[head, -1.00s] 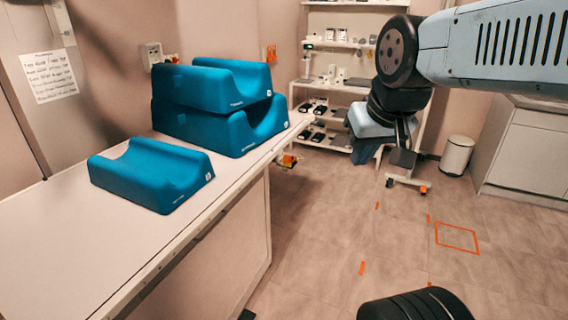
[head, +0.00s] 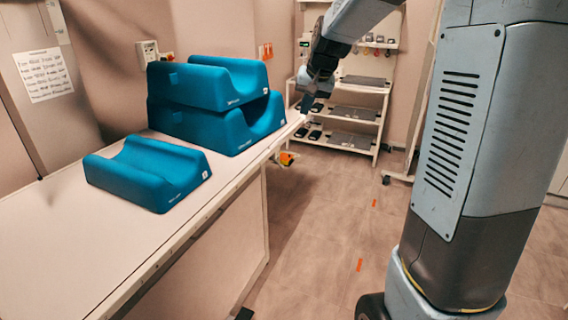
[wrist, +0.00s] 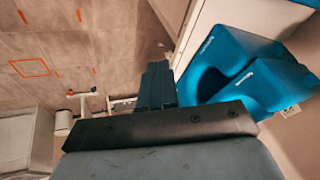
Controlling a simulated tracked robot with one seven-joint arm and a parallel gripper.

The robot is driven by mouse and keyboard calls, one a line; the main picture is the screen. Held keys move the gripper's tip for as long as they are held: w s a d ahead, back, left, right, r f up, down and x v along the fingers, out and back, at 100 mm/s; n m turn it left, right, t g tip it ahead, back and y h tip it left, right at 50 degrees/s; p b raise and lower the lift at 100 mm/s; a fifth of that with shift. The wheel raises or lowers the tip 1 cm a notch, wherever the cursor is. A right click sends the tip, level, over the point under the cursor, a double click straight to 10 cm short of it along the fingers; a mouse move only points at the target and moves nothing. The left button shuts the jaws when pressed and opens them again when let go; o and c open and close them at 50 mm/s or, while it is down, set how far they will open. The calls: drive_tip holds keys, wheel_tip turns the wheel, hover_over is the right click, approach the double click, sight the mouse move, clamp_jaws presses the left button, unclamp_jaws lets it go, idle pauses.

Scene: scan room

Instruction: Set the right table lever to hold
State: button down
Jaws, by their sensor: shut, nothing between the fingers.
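The long pale table (head: 60,235) runs from the lower left to the middle of the head view. A small orange and yellow part (head: 287,158) sticks out low at its far right end. It may be the lever, but it is too small to read its setting. My gripper (head: 306,104) is above and just beyond that end of the table, pointing down, apart from the orange part. In the wrist view my gripper's dark fingers (wrist: 157,75) are together and empty. I cannot make out a lever there.
Blue foam cushions are stacked at the table's far end (head: 215,105), close to my gripper, and one lies nearer (head: 148,172). A white shelf rack (head: 350,115) stands behind. The floor right of the table (head: 315,215) is clear.

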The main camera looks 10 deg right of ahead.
sight(283, 166)
drive_tip(key=w+d+f+m, duration=0.2)
drive_tip(key=w+f, duration=1)
drive_tip(key=w, duration=0.1)
drive_tip(key=w+d+f+m+y, duration=0.1)
drive_tip(key=w+d+f+m, duration=0.1)
drive_tip(key=w+f, duration=1)
drive_tip(key=shift+w+d+f, duration=0.25)
drive_tip(key=shift+w+d, duration=0.1)
drive_tip(key=shift+d, duration=0.05)
drive_tip(key=x, duration=1.4)
drive_tip(key=shift+a, duration=0.2)
drive_tip(key=shift+s+d+f+m+y, duration=0.1)
drive_tip(key=shift+f+m+y, duration=0.2)
drive_tip(key=shift+y, duration=0.2)
drive_tip(key=a+x, duration=0.1)
drive_tip(key=x, duration=0.6)
drive_tip(key=shift+s+t+y, duration=0.25)
drive_tip(key=shift+t+y, duration=0.15)
